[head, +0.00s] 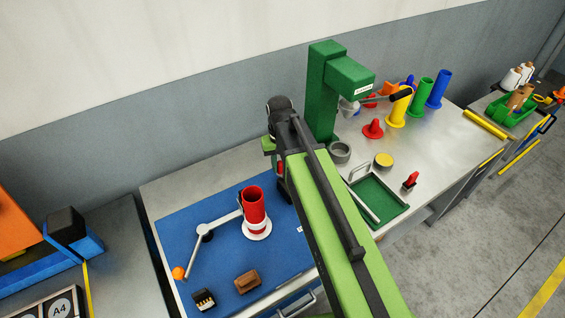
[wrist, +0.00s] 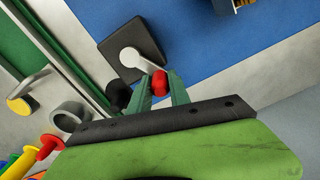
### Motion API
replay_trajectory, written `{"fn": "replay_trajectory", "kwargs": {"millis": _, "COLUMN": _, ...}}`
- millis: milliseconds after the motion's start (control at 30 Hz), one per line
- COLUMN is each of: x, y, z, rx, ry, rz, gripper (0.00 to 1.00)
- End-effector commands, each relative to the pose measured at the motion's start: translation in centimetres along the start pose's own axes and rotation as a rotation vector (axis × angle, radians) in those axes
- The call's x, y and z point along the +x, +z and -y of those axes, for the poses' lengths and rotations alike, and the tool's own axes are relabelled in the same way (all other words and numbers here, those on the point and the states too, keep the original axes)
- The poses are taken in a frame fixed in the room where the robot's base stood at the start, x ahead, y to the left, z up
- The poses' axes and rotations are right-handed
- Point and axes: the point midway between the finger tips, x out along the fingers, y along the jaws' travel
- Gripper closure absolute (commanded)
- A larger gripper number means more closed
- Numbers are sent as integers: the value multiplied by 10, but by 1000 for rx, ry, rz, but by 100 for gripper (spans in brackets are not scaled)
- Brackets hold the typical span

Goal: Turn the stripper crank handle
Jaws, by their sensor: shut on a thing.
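The crank shows in the wrist view as a pale grey arm (wrist: 135,63) on a dark square block (wrist: 131,45), with a red knob (wrist: 160,83) at its outer end. My gripper (wrist: 160,88) is shut on the red knob, one green finger on each side. The crank arm runs from the knob up and left to its round hub on the block. In the head view my green arm covers most of this spot, and the crank and the fingertips cannot be made out clearly.
A blue mat (head: 178,222) holds a red bobbin (head: 255,205) and a jointed grey arm with an orange ball (head: 178,273). A green press (head: 322,85), a green tray (head: 377,203), a grey ring (head: 340,152) and coloured cones stand on the bench to the right.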

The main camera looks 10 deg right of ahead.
Motion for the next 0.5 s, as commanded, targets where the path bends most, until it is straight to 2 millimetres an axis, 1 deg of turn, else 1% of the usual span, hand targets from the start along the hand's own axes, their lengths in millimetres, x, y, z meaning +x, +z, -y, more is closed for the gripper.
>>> {"fn": "replay_trajectory", "kwargs": {"millis": 200, "x": 0, "y": 10, "z": 8, "rx": -199, "ry": 0, "rz": 1, "gripper": 100}}
{"fn": "replay_trajectory", "kwargs": {"millis": 500, "x": 0, "y": 20, "z": 13, "rx": -420, "ry": -1, "rz": 0, "gripper": 100}}
